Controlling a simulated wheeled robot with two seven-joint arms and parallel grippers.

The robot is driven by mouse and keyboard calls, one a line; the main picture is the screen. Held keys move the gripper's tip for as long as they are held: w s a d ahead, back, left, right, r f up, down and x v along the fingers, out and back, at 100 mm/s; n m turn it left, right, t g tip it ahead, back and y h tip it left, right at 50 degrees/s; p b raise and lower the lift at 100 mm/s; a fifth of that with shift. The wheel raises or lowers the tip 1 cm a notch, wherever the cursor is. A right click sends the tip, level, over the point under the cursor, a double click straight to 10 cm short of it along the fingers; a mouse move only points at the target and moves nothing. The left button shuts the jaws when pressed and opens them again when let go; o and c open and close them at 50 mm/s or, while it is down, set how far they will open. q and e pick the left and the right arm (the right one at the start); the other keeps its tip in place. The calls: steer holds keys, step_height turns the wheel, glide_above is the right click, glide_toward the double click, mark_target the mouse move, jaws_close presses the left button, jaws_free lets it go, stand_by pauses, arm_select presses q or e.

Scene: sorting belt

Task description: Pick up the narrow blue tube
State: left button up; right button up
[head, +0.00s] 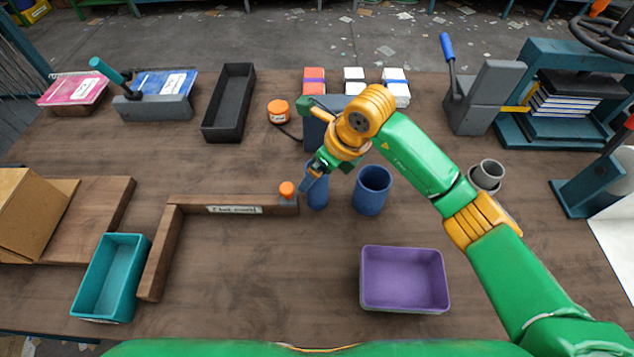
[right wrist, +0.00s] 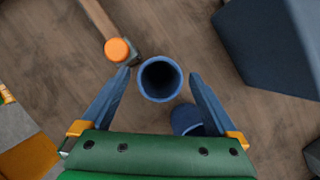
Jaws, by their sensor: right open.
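The narrow blue tube (head: 317,197) stands upright on the table, just right of the wooden rail's end in the head view. Its open round mouth (right wrist: 160,79) shows between my fingers in the right wrist view. My right gripper (head: 316,177) is open over the tube, one finger on each side, with gaps between fingers and rim. A wider blue tube (head: 372,190) stands to its right; in the right wrist view it (right wrist: 186,118) is partly hidden by my gripper. My left gripper is not in view.
An orange-capped piece (head: 287,190) sits at the wooden rail's (head: 235,204) end, close to the narrow tube. A dark blue block (right wrist: 270,42) stands behind. A purple bin (head: 405,279) and a teal bin (head: 110,277) stand in front. The table between them is mostly clear.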

jaws_close()
